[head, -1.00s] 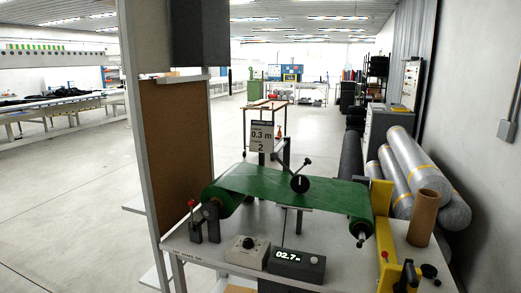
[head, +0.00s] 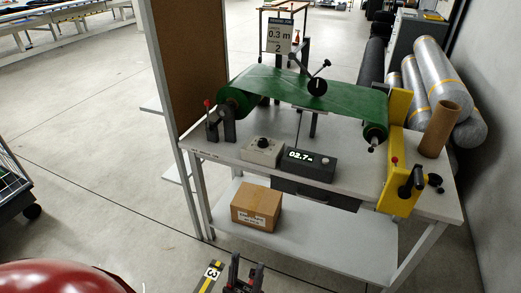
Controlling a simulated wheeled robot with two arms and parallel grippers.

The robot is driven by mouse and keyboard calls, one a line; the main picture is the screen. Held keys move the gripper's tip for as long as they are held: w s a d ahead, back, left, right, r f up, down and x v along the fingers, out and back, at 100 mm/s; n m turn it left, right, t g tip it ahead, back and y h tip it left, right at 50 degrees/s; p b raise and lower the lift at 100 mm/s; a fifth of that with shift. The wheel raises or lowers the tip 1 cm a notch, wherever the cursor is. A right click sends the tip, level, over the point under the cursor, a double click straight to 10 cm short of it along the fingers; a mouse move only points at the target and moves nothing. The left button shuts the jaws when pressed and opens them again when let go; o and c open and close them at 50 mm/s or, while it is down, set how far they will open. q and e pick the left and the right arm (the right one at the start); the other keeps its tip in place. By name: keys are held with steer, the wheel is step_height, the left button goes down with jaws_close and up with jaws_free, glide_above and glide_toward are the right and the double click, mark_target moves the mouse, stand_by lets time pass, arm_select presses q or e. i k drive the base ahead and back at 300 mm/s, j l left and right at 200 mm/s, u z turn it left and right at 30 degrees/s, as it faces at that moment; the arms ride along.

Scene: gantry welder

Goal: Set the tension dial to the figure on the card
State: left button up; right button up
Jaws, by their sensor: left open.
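The job card (head: 279,36) stands upright behind the green fabric and reads 0.3 m with a 2 below. A pale grey box with a dark round dial (head: 262,143) sits on the bench top; its scale is too small to read. It appears to be the tension dial. Beside it a black counter box (head: 305,161) shows 02.7 in lit digits. My left gripper (head: 243,270) is at the bottom edge, low in front of the bench, open and empty, well apart from the dial. My right gripper is not in view.
Green fabric (head: 300,91) runs between two rollers above the bench (head: 225,150). A red-tipped lever (head: 208,104) stands left of the dial. A yellow stand (head: 394,190) and cardboard tube (head: 439,129) are at the right. A carton (head: 257,206) sits on the lower shelf.

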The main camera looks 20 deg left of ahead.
mark_target(263, 142)
steer(key=i+l+u, duration=0.1)
steer(key=i+u, duration=0.25)
steer(key=i+l+u, duration=0.35)
steer(key=i, duration=0.2)
